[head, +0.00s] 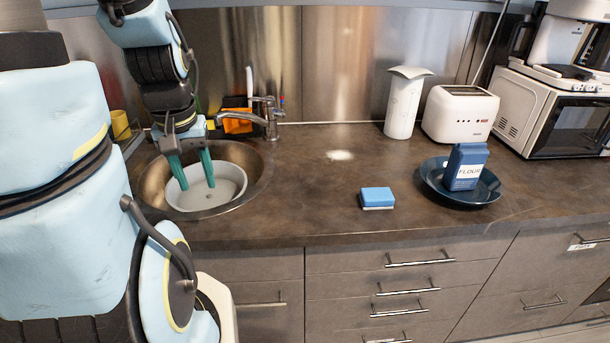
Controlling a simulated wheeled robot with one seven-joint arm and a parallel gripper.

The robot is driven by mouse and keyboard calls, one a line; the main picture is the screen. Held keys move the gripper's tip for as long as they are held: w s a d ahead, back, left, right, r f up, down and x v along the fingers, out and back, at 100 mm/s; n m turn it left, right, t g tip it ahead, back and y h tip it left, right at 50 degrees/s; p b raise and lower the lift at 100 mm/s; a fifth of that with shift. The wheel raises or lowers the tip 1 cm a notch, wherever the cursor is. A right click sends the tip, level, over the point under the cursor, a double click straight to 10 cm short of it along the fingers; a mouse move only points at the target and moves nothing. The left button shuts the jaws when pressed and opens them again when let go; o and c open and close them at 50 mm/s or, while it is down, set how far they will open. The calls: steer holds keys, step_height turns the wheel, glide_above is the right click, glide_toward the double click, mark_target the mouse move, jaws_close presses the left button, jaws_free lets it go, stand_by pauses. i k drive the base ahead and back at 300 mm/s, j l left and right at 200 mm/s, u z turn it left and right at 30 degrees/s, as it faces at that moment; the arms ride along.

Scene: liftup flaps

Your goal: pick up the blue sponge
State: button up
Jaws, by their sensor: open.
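The blue sponge (377,197) lies flat on the brown countertop, near its front edge, with a pale layer along its underside. Nothing touches it. My gripper (194,182) has green fingers that point down over the sink at the left. The fingers are apart, with nothing between them, and they overlap the white bowl in this view. The gripper is well to the left of the sponge. I cannot tell how far the fingertips are above the bowl's bottom.
A white bowl (226,192) sits in the round sink (155,185), beside the faucet (268,118). A dark blue plate (433,181) holds a flour package (467,168). A paper towel roll (402,105), toaster (461,113) and microwave (555,115) stand behind. Counter between sink and sponge is clear.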

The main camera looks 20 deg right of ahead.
mark_target(371, 198)
steer(key=l+u, duration=0.4)
steer(key=k+l+u, duration=0.2)
steer(key=u, duration=0.15)
steer(key=k+l+u, duration=0.15)
steer(key=l+u, duration=0.25)
steer(key=k+l+u, duration=0.2)
steer(key=u, duration=0.2)
steer(key=k+l+u, duration=0.15)
steer(key=k+l, duration=0.95)
steer(key=k, duration=0.05)
